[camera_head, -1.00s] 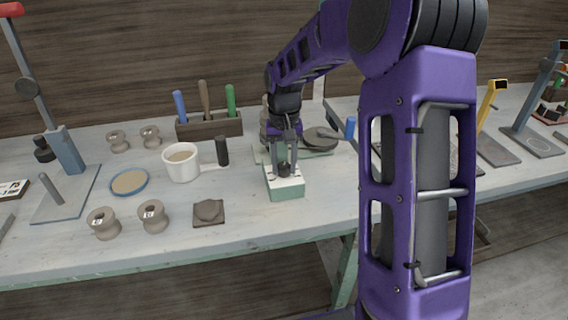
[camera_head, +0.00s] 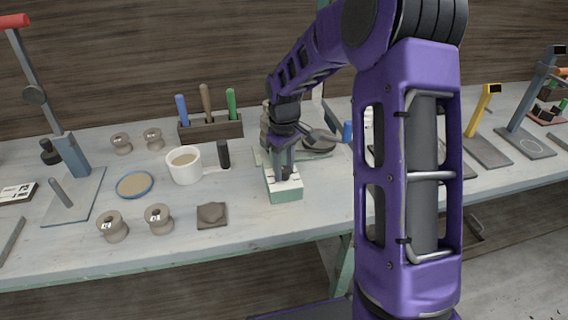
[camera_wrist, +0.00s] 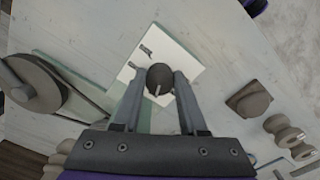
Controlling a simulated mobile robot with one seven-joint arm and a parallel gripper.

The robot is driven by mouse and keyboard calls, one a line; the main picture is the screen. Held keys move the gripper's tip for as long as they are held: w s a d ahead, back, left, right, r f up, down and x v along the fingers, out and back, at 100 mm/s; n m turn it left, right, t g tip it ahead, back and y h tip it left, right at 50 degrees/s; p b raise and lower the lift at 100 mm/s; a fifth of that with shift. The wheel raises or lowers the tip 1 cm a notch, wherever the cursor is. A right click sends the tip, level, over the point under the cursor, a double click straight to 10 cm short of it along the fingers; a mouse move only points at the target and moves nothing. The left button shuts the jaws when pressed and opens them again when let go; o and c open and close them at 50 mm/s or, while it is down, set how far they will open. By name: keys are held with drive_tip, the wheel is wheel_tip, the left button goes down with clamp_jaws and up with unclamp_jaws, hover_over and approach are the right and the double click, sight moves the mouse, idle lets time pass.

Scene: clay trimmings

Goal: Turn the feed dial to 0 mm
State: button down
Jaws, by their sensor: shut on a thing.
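The feed dial is a dark round knob (camera_wrist: 160,76) with a pale pointer line, on a white plate (camera_wrist: 184,56) with dark printed marks too small to read. The plate tops a pale green block (camera_head: 286,193) near the middle of the bench. My gripper (camera_wrist: 160,84) is shut on the knob, one finger on each side. In the head view my gripper (camera_head: 284,174) points down onto the block and mostly hides the knob. In the wrist view the pointer line lies toward the gripper's palm side of the knob.
A white mug (camera_head: 185,166) and a dark square piece (camera_head: 212,214) stand left of the block. A rack with several tools (camera_head: 211,128) is behind. A round dark disc (camera_wrist: 35,82) on a green base is close by.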

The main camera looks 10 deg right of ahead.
sight(284, 169)
drive_tip(key=shift+n+p, duration=0.4)
drive_tip(key=shift+n, duration=0.6)
drive_tip(key=shift+w, duration=0.1)
drive_tip(key=shift+c, duration=2.2)
unclamp_jaws()
wheel_tip(284, 169, up, 18)
drive_tip(key=p, duration=0.1)
drive_tip(key=shift+f+p, duration=0.25)
drive_tip(key=shift+p, duration=0.1)
